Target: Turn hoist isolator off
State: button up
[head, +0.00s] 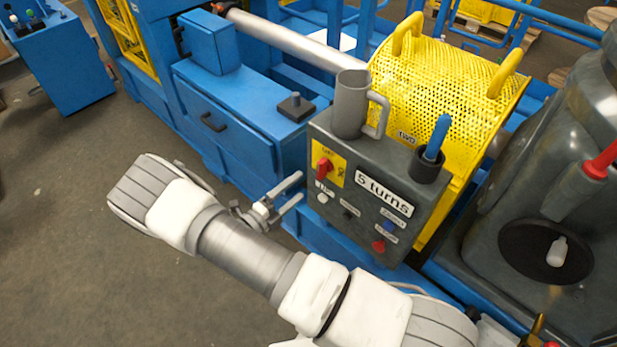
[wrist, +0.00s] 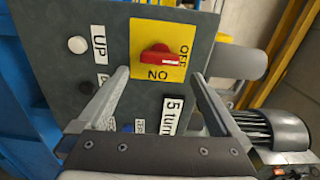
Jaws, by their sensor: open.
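The hoist isolator is a red rotary handle (wrist: 160,58) on a yellow plate (wrist: 143,34) marked OFF and ON. In the wrist view the handle lies crosswise, with OFF beyond its right end and ON below it. In the head view the red handle (head: 323,168) is at the upper left of the grey control box (head: 345,222). My gripper (head: 298,188) is open and empty, in front of the box's left side. In the wrist view its fingertips (wrist: 159,74) stand on either side of the handle, apart from it.
A white UP button (wrist: 78,45) and other buttons sit beside the isolator. A "5 turns" label (head: 384,194) is on the box. A yellow perforated guard (head: 440,90) is behind. Floor at left is clear.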

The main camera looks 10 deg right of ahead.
jog(key=v, duration=0.9)
jog(key=shift+s+a, duration=0.25)
jog(key=s+d+r+m+g+y+p, duration=0.25)
jog(key=d+r+m+g, duration=0.35)
jog(key=r+m, duration=0.6)
jog(key=s+d+r+m+g+y+p, duration=0.15)
jog(key=d+r+m+g+y, duration=0.3)
jog(key=r+m, duration=0.7)
jog(key=s+d+r+m+t+y+p, duration=0.1)
jog(key=s+d+r+m+t+y, duration=0.1)
jog(key=s+r+m, duration=0.4)
jog(key=s+d+r+m+t+y+p, duration=0.2)
jog(key=s+r+m+y, duration=0.3)
jog(key=r+m, duration=0.6)
jog(key=s+m+t, duration=0.1)
jog(key=m, duration=0.2)
jog(key=shift+s+d+r+y, duration=0.15)
jog(key=shift+d+r+y, duration=0.15)
jog(key=shift+d, duration=0.05)
